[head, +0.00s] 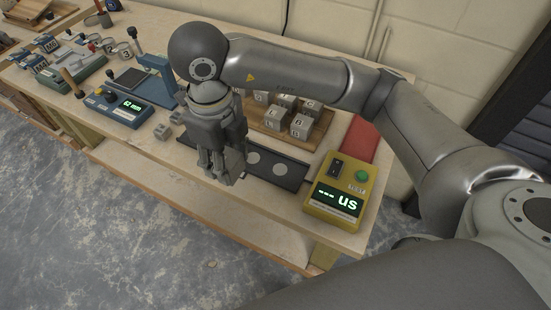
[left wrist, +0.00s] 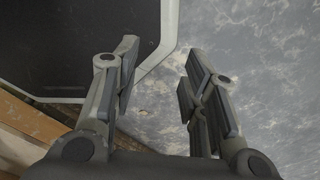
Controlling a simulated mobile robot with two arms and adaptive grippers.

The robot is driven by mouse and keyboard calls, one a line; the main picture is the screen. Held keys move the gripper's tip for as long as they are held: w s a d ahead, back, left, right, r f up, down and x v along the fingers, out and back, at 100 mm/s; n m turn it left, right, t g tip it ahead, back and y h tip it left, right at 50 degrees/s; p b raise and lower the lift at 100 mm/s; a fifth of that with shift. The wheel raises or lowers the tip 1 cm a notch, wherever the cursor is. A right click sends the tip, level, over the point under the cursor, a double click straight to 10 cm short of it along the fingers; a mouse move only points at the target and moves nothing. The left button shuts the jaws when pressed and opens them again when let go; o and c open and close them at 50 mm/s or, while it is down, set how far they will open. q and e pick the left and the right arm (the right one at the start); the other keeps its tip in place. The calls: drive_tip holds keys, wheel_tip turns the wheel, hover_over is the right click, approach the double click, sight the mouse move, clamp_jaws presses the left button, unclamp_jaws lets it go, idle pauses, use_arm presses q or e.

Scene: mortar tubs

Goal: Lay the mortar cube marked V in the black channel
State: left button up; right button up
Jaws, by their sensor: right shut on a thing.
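My right gripper (head: 225,172) points down over the left part of the black channel (head: 290,172) on the workbench. It is shut on a grey mortar cube, mostly hidden between the fingers; I cannot read its mark. I cannot tell whether the cube touches the channel. Two pale round discs show on the channel to the right of the gripper. My left gripper (left wrist: 160,65) is open and empty in the left wrist view, above the grey floor. It does not show in the head view.
A yellow meter (head: 338,190) stands at the channel's right end. A blue gauge (head: 126,108) and small grey blocks (head: 162,132) are to the left. A red strip (head: 360,139) lies behind the meter.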

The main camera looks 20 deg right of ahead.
drive_tip(key=shift+s, duration=0.25)
drive_tip(key=w+d+f+p, duration=0.1)
drive_tip(key=w+d+f, duration=0.1)
drive_tip(key=w+f, duration=0.1)
drive_tip(key=w+d+f+p, duration=0.1)
drive_tip(key=w+d+f, duration=0.1)
drive_tip(key=w+d, duration=0.1)
drive_tip(key=w+d+f+p, duration=0.1)
drive_tip(key=w+d+f, duration=0.1)
drive_tip(key=w+f, duration=0.1)
drive_tip(key=shift+w+d+f, duration=0.3)
drive_tip(key=shift+w, duration=0.2)
drive_tip(key=shift+w+d+f, duration=0.1)
drive_tip(key=shift+w+f, duration=0.05)
drive_tip(key=shift+f, duration=0.05)
drive_tip(key=f, duration=0.1)
drive_tip(key=f+p, duration=0.2)
drive_tip(key=shift+w+d+f, duration=0.25)
drive_tip(key=shift+f, duration=0.4)
drive_tip(key=o, duration=0.8)
drive_tip(key=shift+f, duration=0.1)
drive_tip(key=o, duration=0.4)
use_arm(q)
drive_tip(key=r, duration=0.1)
drive_tip(key=w+a+r, duration=0.1)
drive_tip(key=r, duration=0.1)
drive_tip(key=w+r, duration=0.1)
drive_tip(key=shift+a+r, duration=0.2)
drive_tip(key=shift+r, duration=0.2)
